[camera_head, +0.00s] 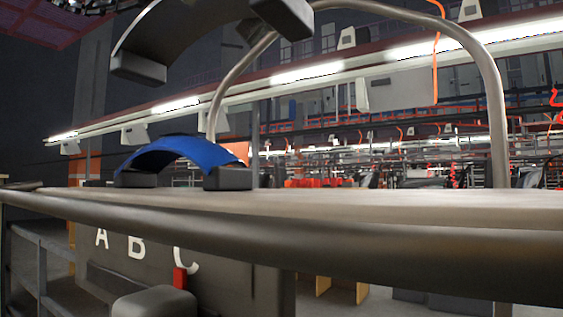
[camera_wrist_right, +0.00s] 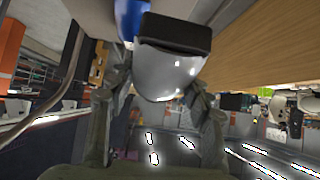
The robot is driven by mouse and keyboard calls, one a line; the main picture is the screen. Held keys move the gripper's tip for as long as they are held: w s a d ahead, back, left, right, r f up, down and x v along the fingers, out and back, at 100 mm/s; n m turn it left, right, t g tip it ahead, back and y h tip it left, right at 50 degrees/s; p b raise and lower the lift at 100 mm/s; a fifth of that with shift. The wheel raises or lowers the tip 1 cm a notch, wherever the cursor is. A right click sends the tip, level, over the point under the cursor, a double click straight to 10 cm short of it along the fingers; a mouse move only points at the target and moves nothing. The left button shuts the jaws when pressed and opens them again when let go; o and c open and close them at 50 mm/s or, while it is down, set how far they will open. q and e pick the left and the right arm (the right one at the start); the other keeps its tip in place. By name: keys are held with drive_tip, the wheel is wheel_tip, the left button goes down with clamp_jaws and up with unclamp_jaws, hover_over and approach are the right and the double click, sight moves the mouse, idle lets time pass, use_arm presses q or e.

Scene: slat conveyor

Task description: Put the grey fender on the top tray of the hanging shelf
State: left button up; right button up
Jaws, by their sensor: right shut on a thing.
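The grey fender is an arch with dark block feet, high in the head view (camera_head: 205,22), its top cut off by the frame edge. It appears in the air above the tray. In the right wrist view its glossy grey face (camera_wrist_right: 165,75) and one dark foot show between the fingers of my right gripper (camera_wrist_right: 160,84), which is shut on it. The hanging shelf's top tray (camera_head: 370,203) has a pale flat surface and a grey rounded rim. My left gripper is not in view.
A blue fender (camera_head: 185,154) with dark feet stands on the tray, left of centre; it also shows in the right wrist view (camera_wrist_right: 129,18). A bent metal tube (camera_head: 495,110) arches over the tray. The tray's right part looks clear. A panel lettered A B C (camera_head: 135,262) is below.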

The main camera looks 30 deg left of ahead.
drive_tip(key=shift+d+f, duration=0.1)
drive_tip(key=shift+d, duration=0.2)
drive_tip(key=w+d+f, duration=0.1)
drive_tip(key=d+f, duration=0.1)
drive_tip(key=d, duration=0.1)
drive_tip(key=w+d+f+b, duration=0.1)
drive_tip(key=w+d+f, duration=0.1)
drive_tip(key=d, duration=0.1)
drive_tip(key=w+d+f+b, duration=0.1)
drive_tip(key=w+d+f, duration=0.1)
drive_tip(key=d, duration=0.1)
drive_tip(key=shift+w+d+f, duration=0.2)
drive_tip(key=shift+w, duration=0.05)
drive_tip(key=shift+d+f, duration=0.15)
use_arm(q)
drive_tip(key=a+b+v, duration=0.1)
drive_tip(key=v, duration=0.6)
use_arm(e)
drive_tip(key=shift+f, duration=1.95)
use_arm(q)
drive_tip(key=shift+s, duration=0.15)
use_arm(e)
drive_tip(key=shift+f, duration=0.15)
drive_tip(key=o, duration=1.4)
drive_tip(key=shift+o, duration=0.2)
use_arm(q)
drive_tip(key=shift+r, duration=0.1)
